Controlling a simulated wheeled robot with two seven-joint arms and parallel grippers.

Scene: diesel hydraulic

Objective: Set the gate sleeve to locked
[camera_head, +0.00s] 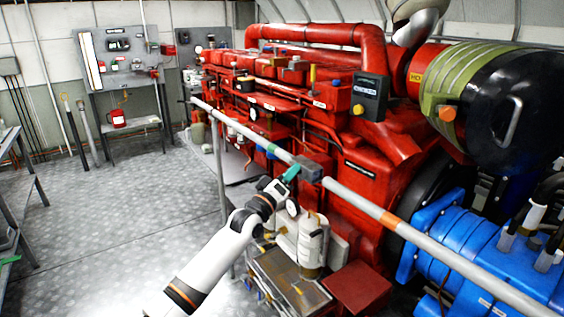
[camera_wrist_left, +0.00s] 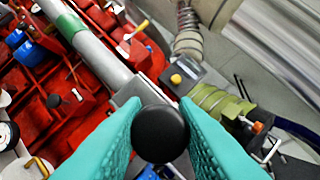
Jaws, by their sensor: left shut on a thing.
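The gate sleeve (camera_head: 308,168) is a grey block around the long grey rail (camera_head: 345,192) that runs diagonally across the head view. In the left wrist view the sleeve (camera_wrist_left: 140,90) is partly hidden behind a round black knob (camera_wrist_left: 160,133). My left gripper (camera_head: 291,173) is at the sleeve's near side. Its teal fingers stand on both sides of the black knob in the left wrist view and are shut on it. An orange band (camera_head: 390,219) marks the rail to the right of the sleeve. A green band (camera_wrist_left: 70,25) shows on the rail in the left wrist view. My right gripper is not in view.
A large red engine (camera_head: 350,135) stands close behind the rail, with blue machinery (camera_head: 465,245) at lower right. A white bottle (camera_head: 311,245) and a metal box (camera_head: 285,280) are below the gripper. The floor (camera_head: 110,225) at left is clear.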

